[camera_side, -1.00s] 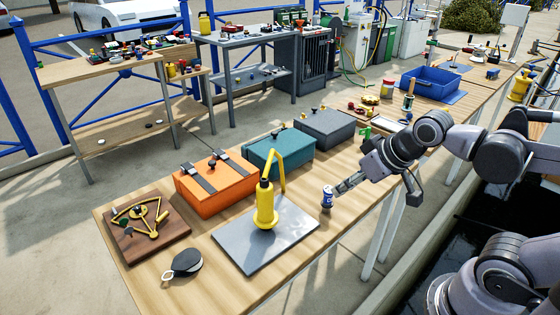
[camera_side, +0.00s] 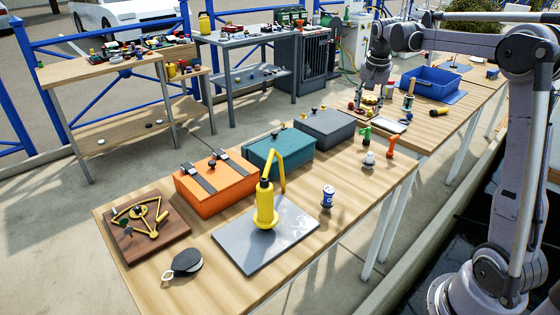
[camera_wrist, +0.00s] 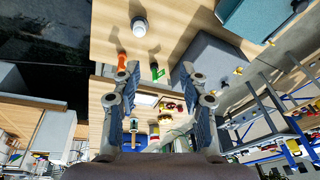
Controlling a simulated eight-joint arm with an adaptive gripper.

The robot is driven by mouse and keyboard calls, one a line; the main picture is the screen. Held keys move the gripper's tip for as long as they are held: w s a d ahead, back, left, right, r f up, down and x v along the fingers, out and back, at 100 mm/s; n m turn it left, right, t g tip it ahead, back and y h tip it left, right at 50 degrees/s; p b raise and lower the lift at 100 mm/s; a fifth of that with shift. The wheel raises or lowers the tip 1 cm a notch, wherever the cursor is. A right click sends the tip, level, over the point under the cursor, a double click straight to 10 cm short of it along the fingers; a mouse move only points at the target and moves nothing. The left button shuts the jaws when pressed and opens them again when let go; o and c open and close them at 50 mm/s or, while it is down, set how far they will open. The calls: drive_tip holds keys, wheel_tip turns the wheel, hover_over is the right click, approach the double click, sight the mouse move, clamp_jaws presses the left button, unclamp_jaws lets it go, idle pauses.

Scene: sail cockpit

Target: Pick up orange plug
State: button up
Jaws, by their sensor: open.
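The orange plug (camera_side: 390,146) stands near the right edge of the wooden table, beside a green plug (camera_side: 366,136) and a white one (camera_side: 369,159). In the wrist view the orange plug (camera_wrist: 122,61) shows just left of the left finger, with the green plug (camera_wrist: 157,72) between the fingers in the picture. My gripper (camera_side: 370,98) is above the far end of the table, behind the plugs. In the wrist view its two fingers (camera_wrist: 160,75) are spread apart with nothing held between them. The orange plug is not touched by my gripper.
Grey (camera_side: 325,130), teal (camera_side: 280,157) and orange (camera_side: 216,185) boxes line the back edge. A blue tray (camera_side: 430,84) and several small items sit on the farther table. The wood around the can is clear.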

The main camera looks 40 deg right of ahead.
drive_tip(key=d+f+m+g, duration=0.1)
drive_tip(key=d+f+m, duration=0.3)
drive_tip(key=d, duration=0.7)
drive_tip(key=m+g, duration=0.1)
drive_tip(key=m, duration=0.1)
approach(394, 136)
drive_tip(key=shift+s+d, duration=0.15)
drive_tip(key=shift+s, duration=0.1)
drive_tip(key=f, duration=0.5)
drive_tip(key=shift+d, duration=0.4)
drive_tip(key=shift+w+d+f, duration=0.1)
drive_tip(key=shift+d+f, duration=0.05)
drive_tip(key=shift+f, duration=0.7)
drive_tip(key=shift+w+d+f, duration=0.1)
drive_tip(key=shift+d+f, duration=0.1)
drive_tip(key=shift+f, duration=0.7)
drive_tip(key=shift+d+f, duration=0.15)
drive_tip(key=shift+f, duration=0.7)
clamp_jaws()
